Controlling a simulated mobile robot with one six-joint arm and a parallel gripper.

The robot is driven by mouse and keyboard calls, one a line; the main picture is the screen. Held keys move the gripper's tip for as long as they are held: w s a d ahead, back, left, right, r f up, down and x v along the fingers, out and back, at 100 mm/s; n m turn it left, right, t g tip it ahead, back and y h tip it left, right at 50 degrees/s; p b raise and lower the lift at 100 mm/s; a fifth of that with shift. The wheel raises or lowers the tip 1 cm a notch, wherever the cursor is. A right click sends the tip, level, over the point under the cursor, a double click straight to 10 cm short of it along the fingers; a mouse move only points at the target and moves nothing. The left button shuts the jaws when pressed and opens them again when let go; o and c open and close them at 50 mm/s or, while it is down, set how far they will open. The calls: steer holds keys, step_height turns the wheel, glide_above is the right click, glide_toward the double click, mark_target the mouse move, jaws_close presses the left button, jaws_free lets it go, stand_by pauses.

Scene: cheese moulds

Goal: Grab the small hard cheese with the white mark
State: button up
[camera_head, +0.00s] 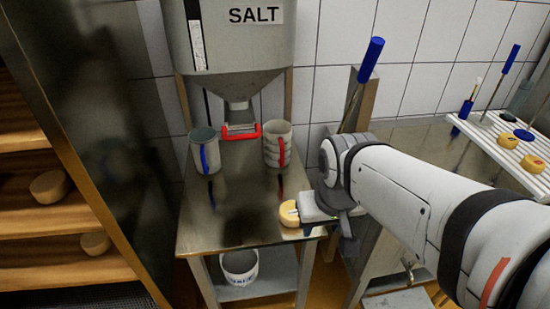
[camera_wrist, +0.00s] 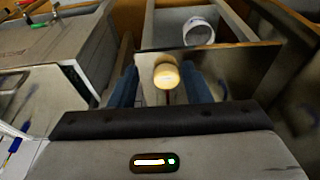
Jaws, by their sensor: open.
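A small yellow cheese (camera_head: 288,216) sits at the front right edge of the metal table under the salt hopper. A pale patch shows on its upper right side, but I cannot tell for sure that it is the white mark. My gripper (camera_head: 305,213) is low over the table's right edge, close against the cheese from the right. In the wrist view the cheese (camera_wrist: 166,76) stands between the two blue fingers of my gripper (camera_wrist: 160,85), which are open with a gap on each side. Part of the cheese is hidden by the gripper in the head view.
Two mugs, one with a blue handle (camera_head: 205,152) and one with a red handle (camera_head: 278,146), stand behind on the table (camera_head: 235,225). The salt hopper (camera_head: 235,55) hangs above. A white pot (camera_head: 240,265) is on the lower shelf. Wooden shelves (camera_head: 50,225) with cheeses are left.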

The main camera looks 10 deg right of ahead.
mark_target(293, 210)
steer(key=shift+o, duration=0.7)
steer(key=shift+w, duration=0.4)
steer(key=o, duration=0.6)
steer(key=w+f+n+g, duration=0.1)
steer(key=w+f, duration=0.2)
steer(key=w, duration=0.6)
steer(key=shift+w+a+n+p, duration=0.15)
steer(key=shift+w+n+p, duration=0.15)
steer(key=shift+n, duration=0.1)
steer(key=o, duration=0.4)
steer(key=shift+n+g, duration=0.8)
steer(key=shift+n, duration=0.1)
steer(key=w+f, duration=1)
steer(key=shift+w+p, duration=0.15)
steer(key=shift+p, duration=0.15)
steer(key=shift+w+f, duration=0.15)
steer(key=shift+f, duration=0.15)
steer(key=shift+w+a+f+p, duration=0.1)
steer(key=shift+f+p, duration=0.15)
steer(key=shift+f, duration=1.65)
steer(key=shift+w+a+f+p, duration=0.1)
steer(key=shift+f+p, duration=0.1)
steer(key=shift+f, duration=1.7)
